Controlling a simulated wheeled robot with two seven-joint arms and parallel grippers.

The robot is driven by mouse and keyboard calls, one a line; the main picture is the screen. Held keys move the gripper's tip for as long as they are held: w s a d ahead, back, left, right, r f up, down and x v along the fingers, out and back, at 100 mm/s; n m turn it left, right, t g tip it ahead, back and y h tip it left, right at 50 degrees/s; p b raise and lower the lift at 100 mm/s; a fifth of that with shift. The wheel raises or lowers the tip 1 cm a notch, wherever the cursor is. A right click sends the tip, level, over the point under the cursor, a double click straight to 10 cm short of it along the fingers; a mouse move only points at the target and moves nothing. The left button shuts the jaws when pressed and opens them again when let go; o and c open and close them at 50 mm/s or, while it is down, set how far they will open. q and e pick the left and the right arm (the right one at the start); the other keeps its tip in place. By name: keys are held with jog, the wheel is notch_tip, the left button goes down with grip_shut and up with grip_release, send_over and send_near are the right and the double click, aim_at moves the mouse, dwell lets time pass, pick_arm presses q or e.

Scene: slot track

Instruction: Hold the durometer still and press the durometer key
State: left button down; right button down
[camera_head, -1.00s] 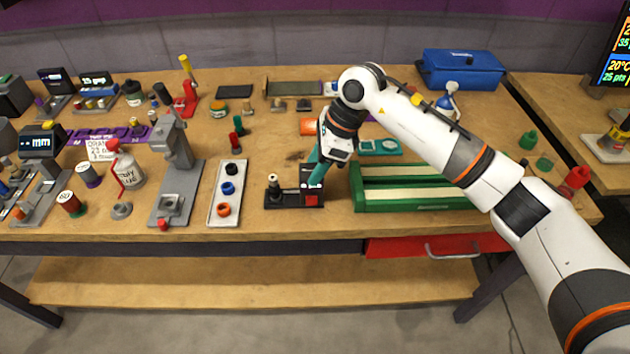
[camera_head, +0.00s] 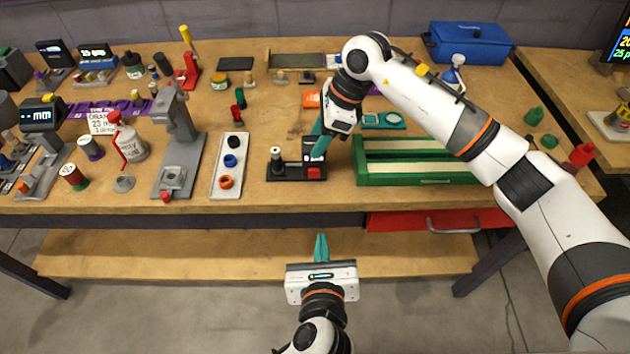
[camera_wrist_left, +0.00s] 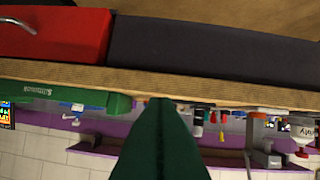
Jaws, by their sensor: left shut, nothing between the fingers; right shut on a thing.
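The durometer (camera_head: 285,172) is a small black device with a dark upright housing, a post with a pale top on its left and a red key (camera_head: 314,173) at its front right. It stands near the front edge of the bench. My right gripper (camera_head: 319,146) reaches down from the right and is shut on the durometer's upright housing, partly hiding it. My left gripper (camera_head: 321,240) is shut and empty, in front of the bench and below its top, apart from the durometer. In the left wrist view its teal fingers (camera_wrist_left: 163,140) are together, and the durometer cannot be made out.
A green box (camera_head: 415,178) stands right of the durometer. A white tray (camera_head: 229,185) with rings and a grey stand (camera_head: 174,150) are to its left. The bench's front edge (camera_head: 120,206) and red drawer (camera_head: 400,221) lie between my left gripper and the bench top.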

jog(key=shift+f, duration=0.1)
pick_arm(q)
jog(key=shift+m+t, duration=0.5)
jog(key=r, duration=0.3)
jog(key=a+r, duration=0.1)
jog(key=r, duration=0.1)
jog(key=shift+s, duration=0.35)
send_near(315, 174)
jog(key=x, duration=0.5)
jog(key=shift+w+f, duration=0.2)
jog(key=shift+f, duration=0.05)
jog(key=shift+w, duration=0.65)
